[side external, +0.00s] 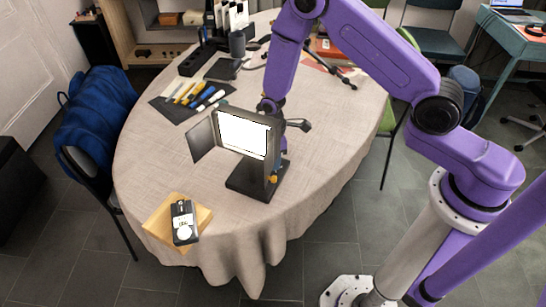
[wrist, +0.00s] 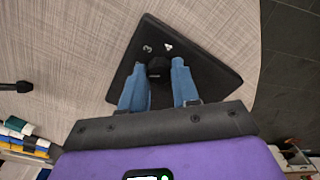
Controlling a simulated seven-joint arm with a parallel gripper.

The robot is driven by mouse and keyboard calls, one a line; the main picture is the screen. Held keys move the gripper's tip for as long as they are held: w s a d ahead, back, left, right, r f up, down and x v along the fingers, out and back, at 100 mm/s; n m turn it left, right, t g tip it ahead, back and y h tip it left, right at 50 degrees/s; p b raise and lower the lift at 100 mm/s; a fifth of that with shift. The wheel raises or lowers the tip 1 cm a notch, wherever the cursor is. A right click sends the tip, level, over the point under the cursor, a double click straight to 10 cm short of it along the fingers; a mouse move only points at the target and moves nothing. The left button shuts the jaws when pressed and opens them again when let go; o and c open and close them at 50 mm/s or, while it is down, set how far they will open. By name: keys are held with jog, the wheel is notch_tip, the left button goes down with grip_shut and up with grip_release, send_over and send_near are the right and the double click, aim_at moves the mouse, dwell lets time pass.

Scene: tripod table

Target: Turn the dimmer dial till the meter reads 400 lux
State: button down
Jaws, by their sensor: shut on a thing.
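The lamp (side external: 242,136) stands on the table with its panel lit white and a dark flap open at its left. Its black base (side external: 247,184) rests on the cloth. My gripper is behind the lamp in the side view, its fingertips hidden. In the wrist view, my gripper (wrist: 158,78) has its two blue fingers on either side of a black dial (wrist: 158,66), shut on it. The dial sits on a dark plate (wrist: 205,75) with small white marks. The light meter (side external: 184,222) lies on a wooden block (side external: 160,222); its digits are too small to read.
A dark mat (side external: 174,108) with several pens and markers lies left of the lamp. A black organiser (side external: 200,57), a dark cup (side external: 237,44) and a small tripod (side external: 338,70) stand farther back. The cloth between lamp and meter is clear.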

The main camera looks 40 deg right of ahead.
jog(key=m, duration=0.6)
dwell(0.3)
jog(key=shift+m, duration=0.3)
jog(key=c, duration=0.8)
grip_release()
jog(key=shift+r, duration=0.1)
notch_tip(320, 180, up, 17)
jog(key=shift+r, duration=0.15)
